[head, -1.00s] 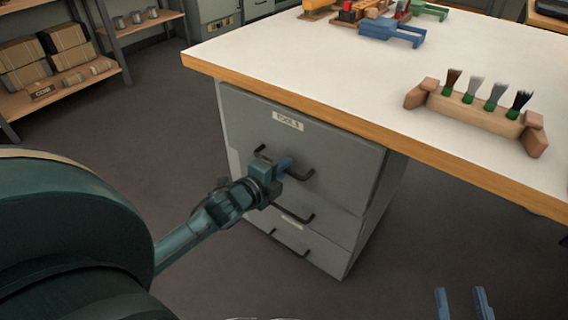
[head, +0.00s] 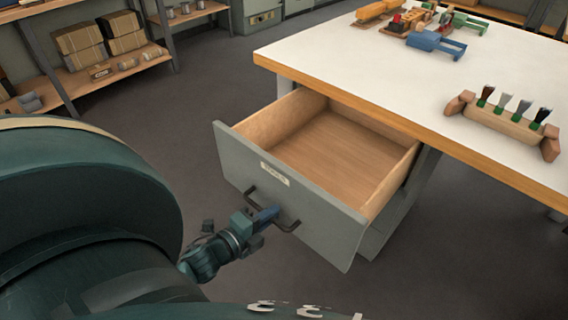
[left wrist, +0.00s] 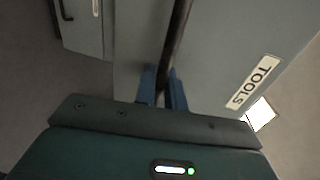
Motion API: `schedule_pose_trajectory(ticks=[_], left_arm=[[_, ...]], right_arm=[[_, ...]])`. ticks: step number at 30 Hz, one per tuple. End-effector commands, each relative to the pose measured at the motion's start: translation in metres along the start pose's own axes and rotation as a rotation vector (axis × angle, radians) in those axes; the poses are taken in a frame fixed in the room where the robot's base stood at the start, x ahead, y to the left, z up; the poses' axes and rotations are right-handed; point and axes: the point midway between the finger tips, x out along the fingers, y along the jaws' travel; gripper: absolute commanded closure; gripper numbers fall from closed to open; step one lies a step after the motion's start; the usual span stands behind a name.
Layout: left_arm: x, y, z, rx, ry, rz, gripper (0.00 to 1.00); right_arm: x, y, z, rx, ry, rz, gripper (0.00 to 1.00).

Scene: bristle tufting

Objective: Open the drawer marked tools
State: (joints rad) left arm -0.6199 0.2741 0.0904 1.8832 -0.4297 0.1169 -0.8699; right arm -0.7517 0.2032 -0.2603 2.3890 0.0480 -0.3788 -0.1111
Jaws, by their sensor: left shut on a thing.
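The tools drawer (head: 325,226) is the top drawer under the workbench. It stands far out, and its bare wooden inside (head: 335,150) shows empty. Its grey front carries a pale label (head: 275,174), which reads TOOLS in the left wrist view (left wrist: 252,82). A dark bar handle (head: 289,226) crosses the front below the label. My left gripper (head: 268,215) is at this handle, and in the left wrist view its blue fingers (left wrist: 162,88) are shut around the dark bar (left wrist: 176,45). My right gripper is not in view now.
The white workbench top (head: 400,95) with a wooden edge stands above the drawer. A wooden brush holder (head: 500,122) with several brushes and some blue, green and orange tools (head: 430,42) are on it. Shelves with boxes (head: 85,48) stand at the back left. The floor at left is clear.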

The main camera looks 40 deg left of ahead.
Motion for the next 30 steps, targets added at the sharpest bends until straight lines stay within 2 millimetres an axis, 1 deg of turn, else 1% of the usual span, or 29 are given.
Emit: schedule_pose_trajectory(ticks=[1, 6, 11, 19, 20, 24, 26, 30], left_arm=[[-0.009, 0.001, 0.000, -0.002, -0.003, 0.004, 1.00], [-0.022, 0.004, 0.000, -0.001, -0.002, 0.001, 1.00], [-0.026, 0.006, 0.000, 0.000, -0.001, 0.000, 1.00], [-0.026, 0.006, 0.000, 0.001, -0.001, 0.000, 1.00], [-0.026, 0.006, 0.000, 0.001, -0.001, 0.000, 0.88], [-0.026, 0.006, 0.000, 0.001, -0.001, 0.000, 0.76], [-0.026, 0.006, 0.000, 0.001, 0.000, -0.001, 0.71], [-0.026, 0.005, 0.000, 0.001, 0.000, -0.001, 0.71]], right_arm=[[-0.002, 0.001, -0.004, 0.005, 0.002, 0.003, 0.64], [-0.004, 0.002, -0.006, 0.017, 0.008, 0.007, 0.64], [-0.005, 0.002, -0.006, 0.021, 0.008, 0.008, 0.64], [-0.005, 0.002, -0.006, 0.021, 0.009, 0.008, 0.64], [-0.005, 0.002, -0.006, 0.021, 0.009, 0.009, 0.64], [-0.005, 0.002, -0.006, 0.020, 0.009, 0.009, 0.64], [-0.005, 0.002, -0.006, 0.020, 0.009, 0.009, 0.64], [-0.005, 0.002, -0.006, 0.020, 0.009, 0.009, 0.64]])
